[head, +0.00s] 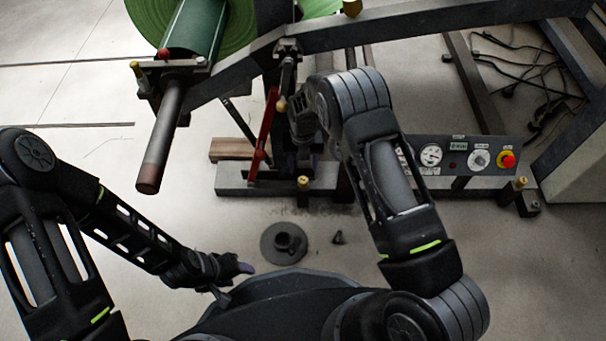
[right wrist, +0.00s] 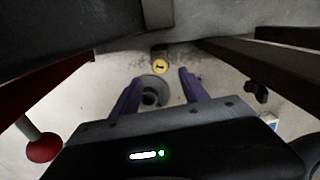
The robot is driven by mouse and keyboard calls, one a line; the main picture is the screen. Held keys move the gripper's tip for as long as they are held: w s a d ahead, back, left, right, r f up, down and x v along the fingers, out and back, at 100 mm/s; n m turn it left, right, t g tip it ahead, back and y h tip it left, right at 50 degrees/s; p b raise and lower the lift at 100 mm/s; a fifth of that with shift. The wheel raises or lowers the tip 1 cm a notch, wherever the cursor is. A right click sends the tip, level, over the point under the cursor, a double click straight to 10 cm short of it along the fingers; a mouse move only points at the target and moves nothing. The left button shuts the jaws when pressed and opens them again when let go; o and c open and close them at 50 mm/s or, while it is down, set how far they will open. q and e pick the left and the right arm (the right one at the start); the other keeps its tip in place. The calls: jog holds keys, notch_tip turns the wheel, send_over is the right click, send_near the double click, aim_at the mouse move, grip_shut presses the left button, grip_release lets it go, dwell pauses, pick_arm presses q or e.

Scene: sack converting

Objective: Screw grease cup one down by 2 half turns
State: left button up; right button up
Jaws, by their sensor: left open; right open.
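Several small brass grease cups show in the head view: one low on the machine's base beam (head: 303,184), one by the roll shaft (head: 136,68), one at the top (head: 352,8) and one at the right end (head: 520,183). I cannot read which is number one. In the right wrist view a brass cup (right wrist: 159,65) shows beyond the gap of my right gripper (right wrist: 160,82). My left gripper (head: 240,268) is open and empty, low near my base.
A control panel (head: 455,157) with a gauge, dial and red stop button stands at the right. A red lever (head: 264,135) is left of my right wrist. A round dark flanged part (head: 284,243) lies on the floor. Cables (head: 530,75) lie at upper right.

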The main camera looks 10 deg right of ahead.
aim_at(303, 180)
jog(key=shift+f, duration=0.1)
notch_tip(303, 180, down, 8)
jog(key=b, duration=0.3)
jog(key=shift+r, duration=0.2)
jog(key=shift+c, duration=0.3)
grip_shut()
